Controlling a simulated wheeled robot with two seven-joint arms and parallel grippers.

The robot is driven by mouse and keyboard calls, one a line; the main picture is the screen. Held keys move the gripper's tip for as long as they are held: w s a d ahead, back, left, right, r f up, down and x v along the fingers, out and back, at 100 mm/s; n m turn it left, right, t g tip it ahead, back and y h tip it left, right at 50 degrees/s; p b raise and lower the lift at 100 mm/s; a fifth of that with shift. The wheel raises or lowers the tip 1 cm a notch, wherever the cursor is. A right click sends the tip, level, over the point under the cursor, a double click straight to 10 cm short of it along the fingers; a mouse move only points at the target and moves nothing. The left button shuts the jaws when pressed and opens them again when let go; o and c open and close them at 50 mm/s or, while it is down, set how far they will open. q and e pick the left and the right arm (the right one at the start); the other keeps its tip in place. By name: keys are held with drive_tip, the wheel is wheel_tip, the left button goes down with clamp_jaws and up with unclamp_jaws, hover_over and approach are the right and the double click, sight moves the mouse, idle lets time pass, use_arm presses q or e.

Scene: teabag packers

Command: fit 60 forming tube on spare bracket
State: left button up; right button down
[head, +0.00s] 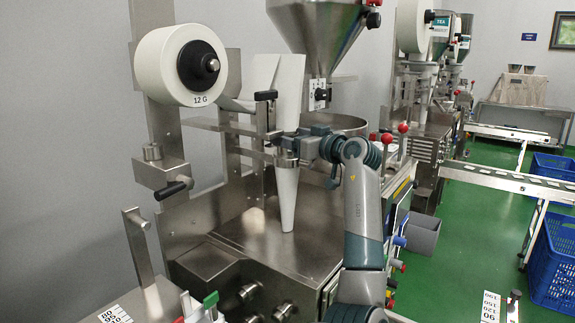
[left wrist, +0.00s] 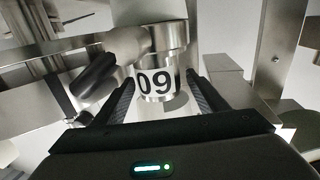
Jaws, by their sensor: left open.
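The forming tube with the number 60, upside down, on its steel band (left wrist: 155,82) stands between my left fingers in the left wrist view. A steel ring and a black handle (left wrist: 94,77) are right by its top there. In the head view, my left gripper (head: 290,147) is open at a steel collar, with a pale tapering tube (head: 287,200) hanging point down below it. A steel bracket (head: 160,172) with a black handle is on the post at the left. I cannot tell whether the fingers touch the tube. My right gripper is out of view.
A paper roll marked 12 G (head: 160,65) is at the upper left, and a steel hopper (head: 318,30) is behind the tube. Number cards (head: 115,314) lie at the lower left. Blue crates (head: 553,255) and a conveyor (head: 510,180) are at the right.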

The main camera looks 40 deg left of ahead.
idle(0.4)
use_arm(q)
clamp_jaws()
drive_tip(key=shift+r, duration=0.2)
